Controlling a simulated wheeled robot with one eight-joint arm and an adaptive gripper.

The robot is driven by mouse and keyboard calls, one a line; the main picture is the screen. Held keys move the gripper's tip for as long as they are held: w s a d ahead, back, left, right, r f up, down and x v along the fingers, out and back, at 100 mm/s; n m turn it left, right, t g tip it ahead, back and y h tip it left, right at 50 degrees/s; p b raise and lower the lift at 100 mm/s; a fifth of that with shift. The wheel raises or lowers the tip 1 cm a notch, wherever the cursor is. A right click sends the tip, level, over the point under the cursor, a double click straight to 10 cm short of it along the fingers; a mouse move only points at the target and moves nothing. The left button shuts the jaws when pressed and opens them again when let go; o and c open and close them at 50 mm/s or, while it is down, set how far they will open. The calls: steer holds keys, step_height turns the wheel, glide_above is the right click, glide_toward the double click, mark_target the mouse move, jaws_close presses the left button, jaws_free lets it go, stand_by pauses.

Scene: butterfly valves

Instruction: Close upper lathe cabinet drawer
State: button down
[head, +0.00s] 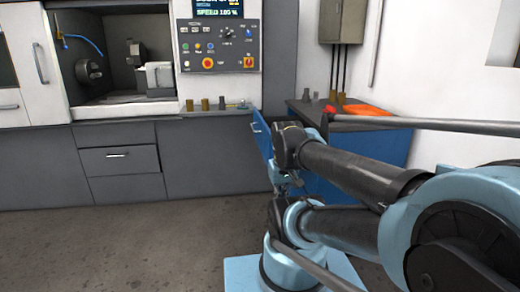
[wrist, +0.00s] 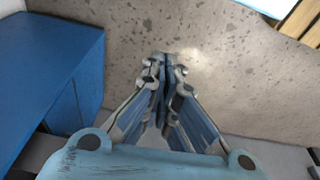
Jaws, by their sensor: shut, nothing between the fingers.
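A blue cabinet (head: 375,147) with a dark top stands right of the grey lathe base. A blue front with a light handle (head: 262,137) juts out at its left, partly hidden behind my arm; it looks like a drawer pulled out, but I cannot see its inside. My gripper (wrist: 163,62) is shut and empty, pointing down over the floor. In the head view it is small and partly hidden below my wrist, in front of the blue cabinet. A blue box-like body (wrist: 50,75) stands left of my gripper in the wrist view, apart from the fingertips.
The grey lathe base has a closed-looking drawer with a handle (head: 117,155). The lathe control panel (head: 218,45) is above. Small parts (head: 205,104) stand on the lathe ledge, and an orange item (head: 362,110) lies on the cabinet top. The floor (head: 120,245) at the front left is clear.

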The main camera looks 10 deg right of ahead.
steer(key=w+a+r+n+g+h, duration=0.1)
steer(key=w+r+n, duration=0.3)
steer(key=w, duration=0.5)
steer(key=w+a+r+n, duration=0.1)
steer(key=w+r+n, duration=0.35)
steer(key=w, duration=0.55)
steer(key=w+a+r+n+g+h, duration=0.1)
steer(key=w+r+n, duration=0.35)
steer(key=w, duration=0.45)
steer(key=w+a+f+n, duration=0.2)
steer(key=w+a+n, duration=0.15)
steer(key=w, duration=0.75)
steer(key=w+d+f, duration=0.1)
steer(key=d+f, duration=0.5)
steer(key=f, duration=0.3)
steer(key=shift+d+f+n+h, duration=0.25)
steer(key=shift+n+h, duration=0.15)
steer(key=shift+n, duration=0.05)
